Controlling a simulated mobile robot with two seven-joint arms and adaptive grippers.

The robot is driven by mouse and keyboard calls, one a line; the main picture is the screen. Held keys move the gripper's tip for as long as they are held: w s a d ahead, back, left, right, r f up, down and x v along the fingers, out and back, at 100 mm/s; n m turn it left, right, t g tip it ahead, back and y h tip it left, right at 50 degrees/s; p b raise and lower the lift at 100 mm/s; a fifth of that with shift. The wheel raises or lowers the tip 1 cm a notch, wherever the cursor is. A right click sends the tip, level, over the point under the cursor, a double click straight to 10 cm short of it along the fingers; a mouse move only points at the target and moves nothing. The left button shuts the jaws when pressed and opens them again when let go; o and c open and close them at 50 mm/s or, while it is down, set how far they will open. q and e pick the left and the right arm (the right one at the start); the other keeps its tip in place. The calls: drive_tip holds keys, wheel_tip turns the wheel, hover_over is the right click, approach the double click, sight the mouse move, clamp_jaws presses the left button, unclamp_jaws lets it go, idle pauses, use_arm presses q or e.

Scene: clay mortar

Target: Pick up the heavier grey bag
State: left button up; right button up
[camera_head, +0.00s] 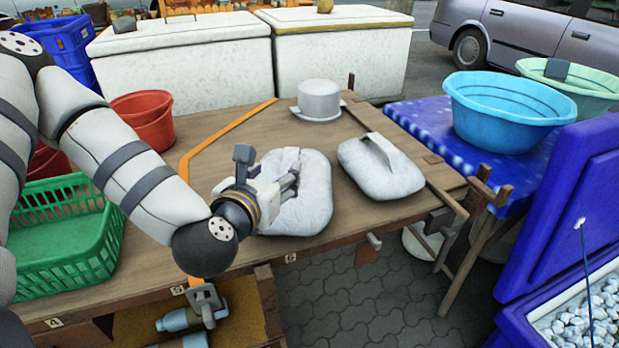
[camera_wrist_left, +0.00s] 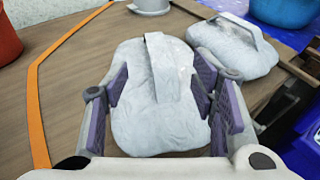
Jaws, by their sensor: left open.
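Two grey bags with strap handles lie on the wooden table (camera_head: 235,132). The larger left bag (camera_head: 312,208) is partly hidden by my left gripper (camera_head: 292,180) in the head view. The smaller right bag (camera_head: 395,178) lies beside it, apart, with its handle standing up. In the left wrist view, the open fingers of my left gripper (camera_wrist_left: 160,92) are on either side of the left bag's upright handle (camera_wrist_left: 165,65). Whether they touch the bag is unclear. The right bag (camera_wrist_left: 232,48) shows beyond, to the right. My right gripper is not in view.
A grey hat-shaped object (camera_head: 319,100) stands behind the bags. An orange strip (camera_head: 222,137) crosses the table. A green basket (camera_head: 65,240) and a red bucket (camera_head: 146,118) are on the left. A blue basin (camera_head: 503,110) stands on a blue-covered table at right.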

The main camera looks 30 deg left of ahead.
sight(290, 160)
use_arm(q)
drive_tip(key=w+f+b, duration=0.1)
drive_tip(key=w+a+f+b, duration=0.1)
drive_tip(key=f, duration=0.1)
drive_tip(key=shift+w+a, duration=0.1)
drive_tip(key=shift+w, duration=0.1)
drive_tip(key=x, duration=0.5)
drive_tip(key=r+x, duration=0.1)
drive_tip(key=x, duration=0.1)
drive_tip(key=shift+w, duration=0.5)
clamp_jaws()
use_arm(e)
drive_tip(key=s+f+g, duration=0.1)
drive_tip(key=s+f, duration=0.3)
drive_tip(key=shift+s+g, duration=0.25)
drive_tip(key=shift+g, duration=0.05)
use_arm(q)
drive_tip(key=shift+r, duration=0.1)
